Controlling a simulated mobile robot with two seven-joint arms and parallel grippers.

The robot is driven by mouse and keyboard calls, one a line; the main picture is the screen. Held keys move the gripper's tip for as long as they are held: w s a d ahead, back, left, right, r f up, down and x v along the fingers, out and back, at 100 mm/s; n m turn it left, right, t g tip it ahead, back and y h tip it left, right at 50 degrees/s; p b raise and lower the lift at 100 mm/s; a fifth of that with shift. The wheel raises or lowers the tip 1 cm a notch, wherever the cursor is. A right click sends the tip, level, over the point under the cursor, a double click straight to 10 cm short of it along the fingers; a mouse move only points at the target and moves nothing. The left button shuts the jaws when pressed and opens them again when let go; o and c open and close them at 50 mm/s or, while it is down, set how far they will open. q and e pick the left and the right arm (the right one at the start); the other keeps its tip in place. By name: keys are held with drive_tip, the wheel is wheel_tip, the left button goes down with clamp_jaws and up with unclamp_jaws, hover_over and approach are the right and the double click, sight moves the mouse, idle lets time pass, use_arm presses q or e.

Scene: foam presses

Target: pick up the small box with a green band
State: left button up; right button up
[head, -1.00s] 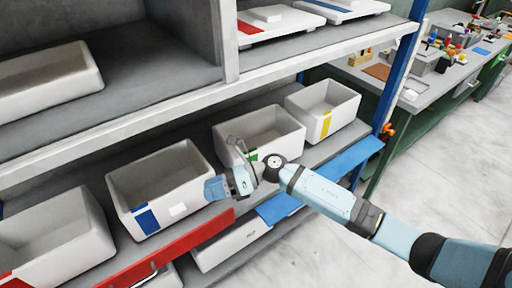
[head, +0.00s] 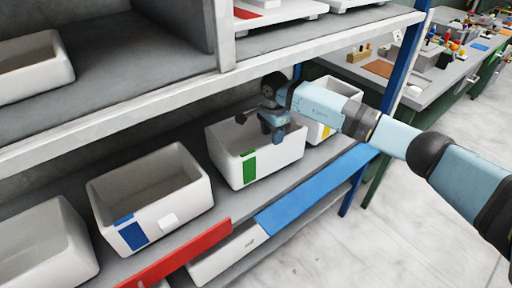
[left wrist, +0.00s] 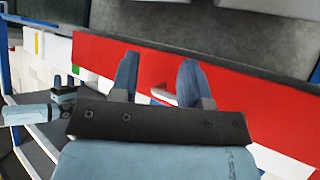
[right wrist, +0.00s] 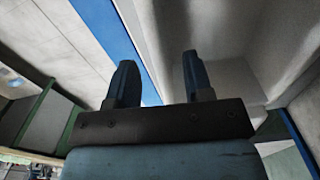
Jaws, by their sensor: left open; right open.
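The small white open box with a green band (head: 249,167) stands on the lower shelf in the head view, between the blue-marked box and the yellow-marked box. Its green band is on the front wall, towards the left. My right gripper (head: 272,133) is open, at the right part of this box's front rim. I cannot tell whether it touches the box. In the right wrist view, its fingers (right wrist: 156,75) are apart with nothing between them. My left gripper (left wrist: 157,78) is open before a red panel and is outside the head view.
A blue-marked white box (head: 150,195) stands to the left, and a yellow-marked one (head: 326,133) is partly behind my right arm. The upper shelf's edge (head: 130,108) runs above them. Red (head: 180,255) and blue (head: 315,188) panels lie in front, below the boxes.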

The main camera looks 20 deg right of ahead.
sight(272, 149)
drive_tip(key=f, duration=0.6)
drive_tip(key=shift+s+f, duration=0.2)
drive_tip(key=shift+f, duration=0.05)
drive_tip(key=shift+c, duration=0.5)
drive_tip(key=shift+r, duration=0.1)
clamp_jaws()
